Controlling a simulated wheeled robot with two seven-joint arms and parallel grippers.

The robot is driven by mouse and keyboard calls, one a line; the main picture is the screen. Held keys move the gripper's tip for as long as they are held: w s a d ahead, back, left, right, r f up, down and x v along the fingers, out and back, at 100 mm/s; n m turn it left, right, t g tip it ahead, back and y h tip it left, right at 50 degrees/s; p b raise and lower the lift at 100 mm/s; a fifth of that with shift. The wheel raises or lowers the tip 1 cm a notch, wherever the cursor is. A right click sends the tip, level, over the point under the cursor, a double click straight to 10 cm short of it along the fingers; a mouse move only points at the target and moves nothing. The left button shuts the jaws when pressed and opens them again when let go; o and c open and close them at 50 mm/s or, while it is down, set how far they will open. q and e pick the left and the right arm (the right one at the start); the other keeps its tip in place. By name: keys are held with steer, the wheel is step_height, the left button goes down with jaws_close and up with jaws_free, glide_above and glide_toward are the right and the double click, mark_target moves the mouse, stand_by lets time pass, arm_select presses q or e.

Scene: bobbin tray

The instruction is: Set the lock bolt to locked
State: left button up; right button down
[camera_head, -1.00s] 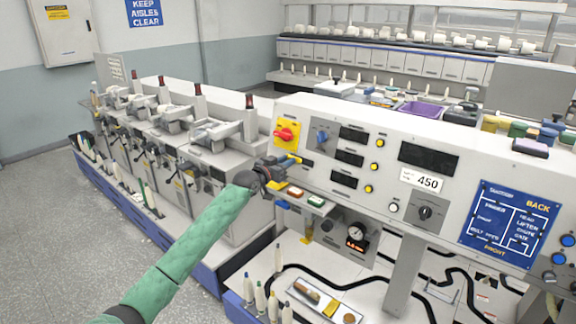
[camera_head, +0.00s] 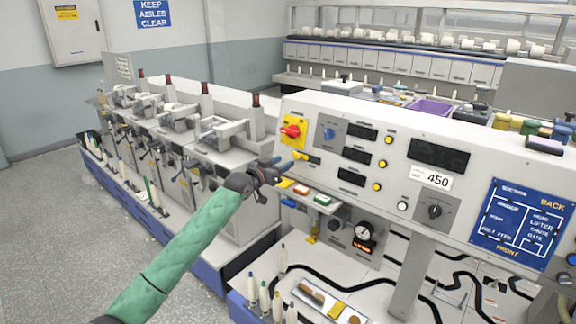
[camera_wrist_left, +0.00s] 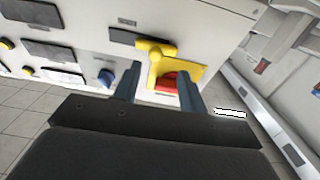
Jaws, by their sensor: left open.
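A yellow T-shaped bolt handle (camera_head: 300,155), which I take for the lock bolt, sits on the sloped grey panel just below the red rotary knob (camera_head: 290,131) on its yellow plate. My left gripper (camera_head: 277,164) is open and empty, just left of and below the handle. In the left wrist view, the yellow handle (camera_wrist_left: 156,50) lies beyond the open fingertips (camera_wrist_left: 158,72), roughly in line with the gap. The red knob (camera_wrist_left: 168,82) shows between the fingers, partly covered by the yellow handle. I cannot tell whether the bolt is locked. My right gripper is not in view.
A blue knob (camera_head: 328,133), dark displays and yellow buttons line the panel (camera_head: 470,135). Winding machines (camera_head: 165,125) stand on the left. Grey floor (camera_head: 60,210) is clear at far left.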

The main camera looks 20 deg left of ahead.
arm_select(q)
steer(key=v, duration=0.2)
steer(key=shift+s+a+b, duration=0.15)
steer(key=shift+s+b, duration=0.2)
steer(key=shift+b, duration=0.05)
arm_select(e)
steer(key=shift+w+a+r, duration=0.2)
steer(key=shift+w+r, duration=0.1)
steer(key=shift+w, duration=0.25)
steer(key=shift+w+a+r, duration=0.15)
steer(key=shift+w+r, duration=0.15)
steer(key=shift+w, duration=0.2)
arm_select(q)
steer(key=shift+f, duration=0.1)
